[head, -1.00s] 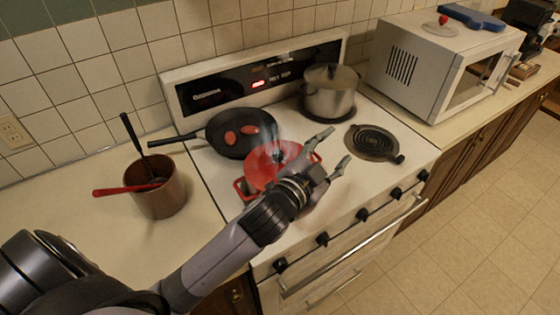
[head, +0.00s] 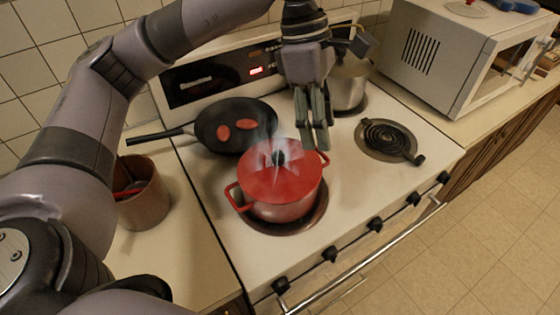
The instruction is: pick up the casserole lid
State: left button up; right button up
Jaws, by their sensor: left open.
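The red casserole lid (head: 262,183) with a dark knob sits on the red casserole (head: 285,211), which stands on the front left burner with steam rising around the knob. My left gripper (head: 316,146) points down, open and holding nothing. In the picture its fingertips are just up and right of the knob, over the far right part of the lid; I cannot tell how high above it they are. My right gripper is out of view.
A black frying pan (head: 205,112) with two red pieces sits behind left. A steel pot (head: 350,88) is partly hidden behind my gripper. The front right coil burner (head: 386,138) is bare. A brown utensil crock (head: 147,205) stands left, a microwave (head: 440,55) right.

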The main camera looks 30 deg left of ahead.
pick_arm(q)
jog(key=w+a+r+n+y, duration=0.1)
jog(key=w+a+r+y, duration=0.15)
jog(key=a, duration=0.65)
send_over(279, 154)
jog(key=shift+t+y, duration=0.4)
jog(key=shift+y, duration=0.05)
jog(key=f, duration=1.2)
jog(key=shift+s+d+p, duration=0.25)
jog(key=shift+s+p, duration=0.15)
jog(key=f+p, duration=0.1)
jog(key=f, duration=0.2)
jog(key=f+p, duration=0.1)
jog(key=shift+w+a+f+p, duration=0.2)
jog(key=shift+w+f+p, duration=0.15)
jog(key=shift+f, duration=0.35)
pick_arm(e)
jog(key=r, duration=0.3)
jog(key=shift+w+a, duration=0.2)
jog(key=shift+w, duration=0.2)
pick_arm(q)
jog(key=shift+c, duration=0.3)
grip_shut()
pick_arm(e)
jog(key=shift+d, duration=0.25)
